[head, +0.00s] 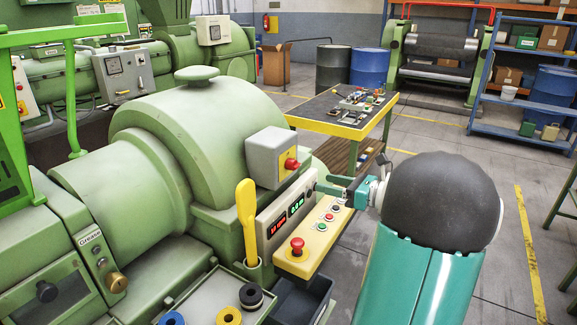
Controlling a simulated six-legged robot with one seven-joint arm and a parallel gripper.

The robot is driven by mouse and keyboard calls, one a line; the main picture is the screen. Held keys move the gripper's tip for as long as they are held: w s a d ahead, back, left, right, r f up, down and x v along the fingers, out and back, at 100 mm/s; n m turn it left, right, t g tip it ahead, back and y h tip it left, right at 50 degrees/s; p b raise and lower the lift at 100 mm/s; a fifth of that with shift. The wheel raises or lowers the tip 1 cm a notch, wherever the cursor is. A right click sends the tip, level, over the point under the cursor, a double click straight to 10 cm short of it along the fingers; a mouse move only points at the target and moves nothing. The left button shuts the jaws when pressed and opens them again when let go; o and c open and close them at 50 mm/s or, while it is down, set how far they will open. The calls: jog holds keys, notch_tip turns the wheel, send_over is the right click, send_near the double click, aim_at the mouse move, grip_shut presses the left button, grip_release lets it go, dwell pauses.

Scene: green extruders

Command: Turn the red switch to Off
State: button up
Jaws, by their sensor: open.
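The red switch (291,163) is a red knob on a small yellow plate. It sits on the front face of a grey box (270,150) fixed to the green extruder (185,130). The lettering around the knob is too small to read, so its setting cannot be told. My gripper (342,191) is at the end of my teal arm, to the right of the switch and slightly lower in the picture. It looks empty and apart from the switch. It is open, though its fingers appear small and are partly hidden by my wrist.
Below the switch are a display panel (287,215) and a yellow button box (315,236) with a red mushroom button (297,246). A yellow handle (247,222) stands to the left. A yellow-edged table (338,122) is behind. Open floor lies right.

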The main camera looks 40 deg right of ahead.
aim_at(298, 167)
jog(key=shift+m+t+h, duration=0.5)
jog(key=shift+m+t, duration=0.1)
jog(key=shift+m, duration=0.3)
jog(key=d+x, duration=0.1)
jog(key=x, duration=0.6)
jog(key=d+x, duration=0.1)
jog(key=x, duration=0.3)
jog(key=shift+w+d, duration=0.25)
jog(key=shift+w, duration=0.45)
jog(key=c, duration=0.9)
